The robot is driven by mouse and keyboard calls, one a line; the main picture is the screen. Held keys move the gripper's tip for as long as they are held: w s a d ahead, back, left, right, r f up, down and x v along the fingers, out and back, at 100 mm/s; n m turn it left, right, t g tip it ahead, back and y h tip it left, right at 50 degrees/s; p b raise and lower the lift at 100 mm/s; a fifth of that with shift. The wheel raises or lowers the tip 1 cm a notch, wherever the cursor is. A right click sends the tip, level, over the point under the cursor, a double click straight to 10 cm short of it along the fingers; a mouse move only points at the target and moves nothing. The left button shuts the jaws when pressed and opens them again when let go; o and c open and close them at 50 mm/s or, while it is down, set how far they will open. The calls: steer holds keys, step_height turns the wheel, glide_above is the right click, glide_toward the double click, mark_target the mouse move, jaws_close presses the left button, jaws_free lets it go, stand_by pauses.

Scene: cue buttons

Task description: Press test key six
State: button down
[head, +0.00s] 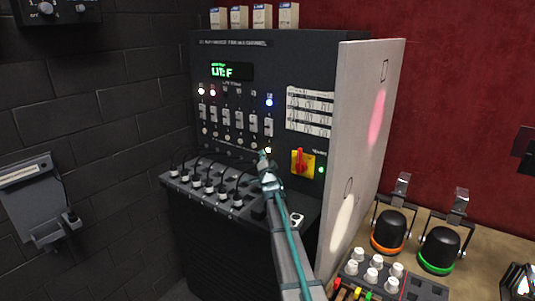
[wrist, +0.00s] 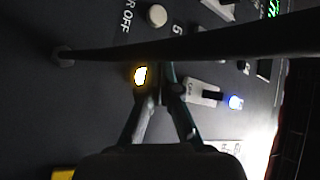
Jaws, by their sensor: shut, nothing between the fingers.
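The dark test panel (head: 325,75) has a row of toggle switches with small round keys below them. The rightmost key (head: 268,150), in the sixth column, glows yellow; it also glows in the wrist view (wrist: 140,75). A blue lamp (head: 269,102) is lit above that column and shows in the wrist view (wrist: 236,102). The display (head: 231,72) reads "LIT: F" in green. My gripper (head: 264,158) is shut and empty, its tips right beside the glowing key in the wrist view (wrist: 163,75). I cannot tell whether they touch it.
A red rotary switch (head: 299,161) on a yellow plate is right of the gripper. A white board (head: 365,130) stands at the panel's right edge. A dark bar (wrist: 200,45) crosses the wrist view.

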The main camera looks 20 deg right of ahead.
steer(key=shift+s+a+b, duration=0.4)
steer(key=shift+a+b, duration=0.15)
steer(key=shift+a, duration=0.15)
steer(key=shift+s+a+b, duration=0.4)
steer(key=shift+a+b, duration=0.2)
steer(key=shift+a, duration=0.1)
steer(key=shift+s+a+b, duration=0.4)
steer(key=shift+a+b, duration=0.15)
steer(key=shift+a, duration=0.15)
